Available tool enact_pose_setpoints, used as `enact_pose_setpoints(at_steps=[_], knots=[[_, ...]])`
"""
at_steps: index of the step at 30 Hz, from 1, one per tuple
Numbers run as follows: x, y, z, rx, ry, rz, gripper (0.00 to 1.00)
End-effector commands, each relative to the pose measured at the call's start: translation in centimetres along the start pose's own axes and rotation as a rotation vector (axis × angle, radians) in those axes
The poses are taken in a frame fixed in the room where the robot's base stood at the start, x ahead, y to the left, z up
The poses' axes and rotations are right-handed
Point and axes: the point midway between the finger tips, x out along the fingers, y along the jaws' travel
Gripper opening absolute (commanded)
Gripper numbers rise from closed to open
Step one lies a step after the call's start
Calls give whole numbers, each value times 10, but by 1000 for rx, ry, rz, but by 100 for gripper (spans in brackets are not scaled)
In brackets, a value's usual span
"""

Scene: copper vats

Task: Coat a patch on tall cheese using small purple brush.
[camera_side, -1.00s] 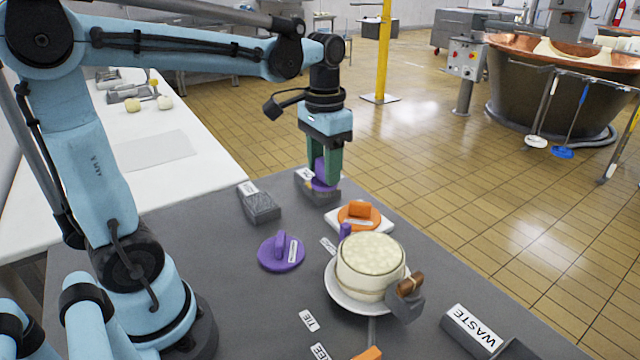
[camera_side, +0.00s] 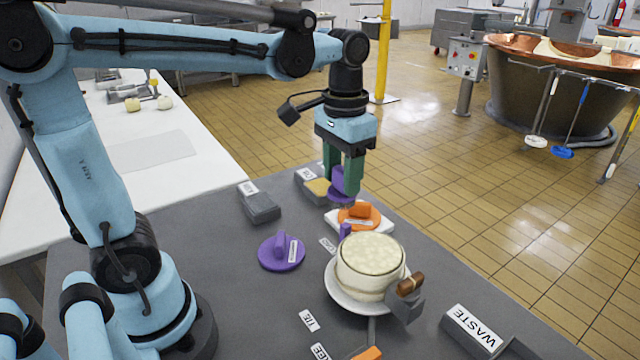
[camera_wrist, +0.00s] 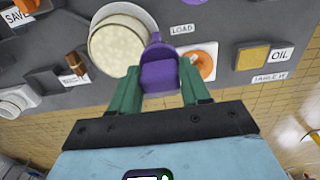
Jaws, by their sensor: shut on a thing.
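My gripper (camera_side: 343,180) is shut on the small purple brush (camera_side: 341,185), which it holds above the table between the oil tray and the orange-handled piece. The brush also shows between the green fingers in the wrist view (camera_wrist: 160,74); its underside is hidden. The tall cheese (camera_side: 370,262) is a pale, upright cylinder with a lighter speckled top, standing on a white plate (camera_side: 340,297). It lies nearer the side camera than my gripper, and apart from it. In the wrist view the cheese (camera_wrist: 118,47) is just left of the brush.
The oil tray (camera_wrist: 252,57) has a yellow pad. An orange-handled disc (camera_side: 359,216) lies on a white block behind the cheese. A purple disc (camera_side: 282,254) lies left. A brown-handled item (camera_side: 410,284) sits in a grey holder beside the plate. The WASTE box (camera_side: 475,332) is front right.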

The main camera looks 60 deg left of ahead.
Motion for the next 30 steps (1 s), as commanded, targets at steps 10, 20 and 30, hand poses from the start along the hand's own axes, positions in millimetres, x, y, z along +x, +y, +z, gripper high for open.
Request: enact_pose_setpoints(at_steps=[10, 20, 30], knots=[[-20, 35, -5, 6, 0, 0, 22], [-14, 45, -6, 0, 0, 0, 22], [17, 44, -6, 0, 0, 0, 22]])
